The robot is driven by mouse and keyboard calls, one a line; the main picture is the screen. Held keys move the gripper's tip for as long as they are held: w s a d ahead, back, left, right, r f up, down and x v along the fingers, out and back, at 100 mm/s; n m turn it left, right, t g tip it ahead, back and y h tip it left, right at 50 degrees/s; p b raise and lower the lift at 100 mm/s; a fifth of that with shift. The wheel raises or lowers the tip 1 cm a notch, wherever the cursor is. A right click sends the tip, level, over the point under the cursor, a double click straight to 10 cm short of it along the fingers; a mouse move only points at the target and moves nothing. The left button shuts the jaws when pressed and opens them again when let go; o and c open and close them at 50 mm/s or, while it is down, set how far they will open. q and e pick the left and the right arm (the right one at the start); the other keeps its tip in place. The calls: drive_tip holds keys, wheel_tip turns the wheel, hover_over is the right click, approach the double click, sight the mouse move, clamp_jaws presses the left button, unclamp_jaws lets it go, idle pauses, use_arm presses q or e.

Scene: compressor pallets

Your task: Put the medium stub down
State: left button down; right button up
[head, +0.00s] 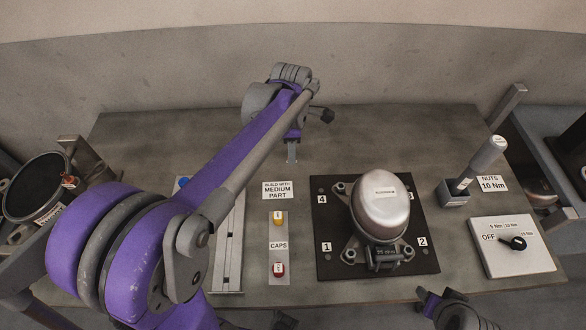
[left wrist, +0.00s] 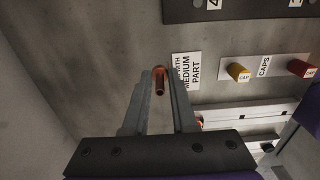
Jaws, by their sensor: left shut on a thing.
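My left gripper (head: 292,154) is over the back middle of the table, behind the sign reading "BUILD WITH MEDIUM PART" (head: 277,190). In the left wrist view, a short copper-coloured stub (left wrist: 160,80) is between the tips of the left gripper (left wrist: 158,92), which is shut on it. The stub is not clearly visible in the head view. I cannot tell whether its lower end touches the table.
A pale slotted rack (head: 229,250) is partly hidden by my left arm. A caps strip (head: 278,246) holds a yellow cap (head: 278,217) and a red cap (head: 278,269). The compressor (head: 380,205) stands on a black plate (head: 334,262). A nut driver (head: 480,165) and torque switch box (head: 512,262) are right.

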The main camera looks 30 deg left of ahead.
use_arm(q)
drive_tip(key=shift+f, duration=3)
drive_tip(key=shift+f+b, duration=0.15)
drive_tip(key=shift+b, duration=0.15)
drive_tip(key=c, duration=0.7)
unclamp_jaws()
drive_tip(key=shift+r, duration=0.3)
wheel_tip(320, 180, up, 12)
drive_tip(key=shift+f+p, duration=0.1)
drive_tip(key=shift+p, duration=0.5)
